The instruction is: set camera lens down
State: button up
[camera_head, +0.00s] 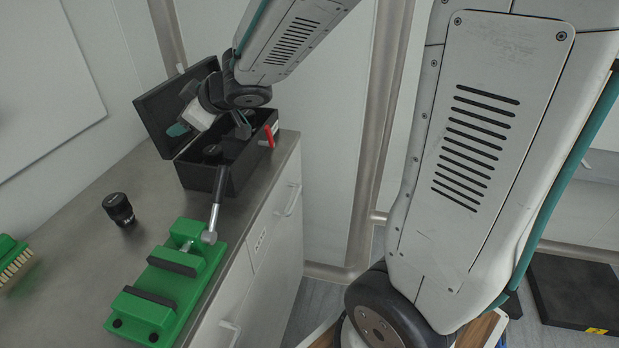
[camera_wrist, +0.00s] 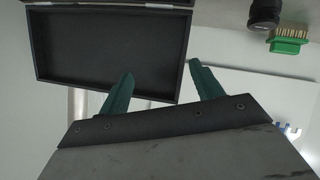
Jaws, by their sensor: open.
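A black lens-like cylinder (camera_head: 119,208) stands on the grey bench, left of the green vise, apart from my gripper. It also shows at the top right of the wrist view (camera_wrist: 265,14). My gripper (camera_head: 209,130) is over the open black case (camera_head: 206,178), with its teal fingers spread. In the wrist view nothing shows between the fingertips (camera_wrist: 160,78). A dark round shape (camera_head: 212,151) shows in the case below the gripper; I cannot tell whether it is a lens. The case lid (camera_head: 160,108) stands raised behind, and the arm hides part of the case.
A green vise (camera_head: 172,283) with a metal handle (camera_head: 214,212) stands at the bench's front edge, close to the case. A green brush (camera_head: 12,258) lies at the far left. The bench (camera_head: 75,215) around the cylinder is clear.

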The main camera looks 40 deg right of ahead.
jog(key=s+d+r+m+g+h, duration=0.1)
jog(key=s+d+r+m+h, duration=0.1)
jog(key=s+d+m+h, duration=0.25)
jog(key=s+d+r+m+g+h, duration=0.1)
jog(key=s+d+r+m+h, duration=0.15)
jog(key=s+d, duration=0.4)
jog(key=s+a+f+m+g+y, duration=0.1)
jog(key=s+g, duration=0.3)
jog(key=s, duration=0.7)
jog(key=s+a+f+g+y, duration=0.1)
jog(key=s+a+f+g, duration=0.2)
jog(key=s, duration=0.9)
jog(key=shift+a+m+g+y, duration=0.3)
jog(key=shift+a+m+g, duration=0.1)
jog(key=shift+a, duration=0.35)
jog(key=shift+c, duration=0.3)
